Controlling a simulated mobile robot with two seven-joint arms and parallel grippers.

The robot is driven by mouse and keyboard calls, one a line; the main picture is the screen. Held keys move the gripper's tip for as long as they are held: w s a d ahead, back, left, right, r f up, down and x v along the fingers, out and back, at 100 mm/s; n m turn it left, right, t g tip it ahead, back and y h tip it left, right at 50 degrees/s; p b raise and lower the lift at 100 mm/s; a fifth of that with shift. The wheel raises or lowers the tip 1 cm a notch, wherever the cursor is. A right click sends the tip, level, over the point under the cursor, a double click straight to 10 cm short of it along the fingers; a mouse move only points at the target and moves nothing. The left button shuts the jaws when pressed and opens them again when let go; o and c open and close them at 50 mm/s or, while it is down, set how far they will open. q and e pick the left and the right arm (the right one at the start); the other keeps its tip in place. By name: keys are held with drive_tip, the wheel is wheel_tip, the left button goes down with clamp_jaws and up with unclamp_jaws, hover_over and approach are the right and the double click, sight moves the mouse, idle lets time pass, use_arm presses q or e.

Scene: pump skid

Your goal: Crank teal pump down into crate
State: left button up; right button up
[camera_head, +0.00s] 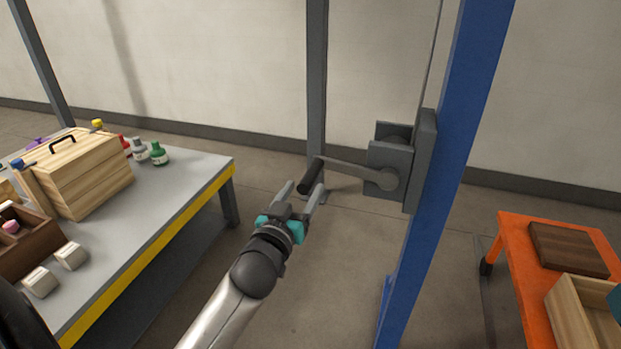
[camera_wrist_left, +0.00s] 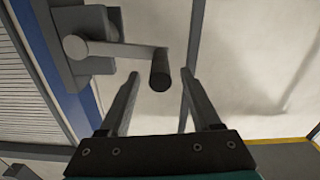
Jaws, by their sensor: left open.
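The winch's crank is a grey arm (camera_head: 352,173) with a dark cylindrical handle (camera_head: 311,175), on a grey winch box (camera_head: 392,168) fixed to the blue post. My left gripper (camera_head: 303,191) is open just in front of the handle. In the left wrist view the handle (camera_wrist_left: 160,70) appears between the two fingertips (camera_wrist_left: 160,78); whether it is fully inside the jaws I cannot tell. A wooden crate (camera_head: 568,318) stands at the lower right, cut by the frame. A teal part (camera_head: 616,303), possibly the pump, shows at its edge, mostly out of view. My right gripper is not in view.
The blue post (camera_head: 455,120) rises right of the gripper. An orange table (camera_head: 520,255) carries the crate and a dark wooden block (camera_head: 568,249). At left, a grey workbench (camera_head: 190,180) holds a wooden box (camera_head: 85,175) and several bottles. Floor between is clear.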

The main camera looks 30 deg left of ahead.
sight(311, 177)
use_arm(q)
drive_tip(key=shift+b+x, duration=0.3)
drive_tip(key=shift+x, duration=2.6)
drive_tip(key=shift+s, duration=0.1)
clamp_jaws()
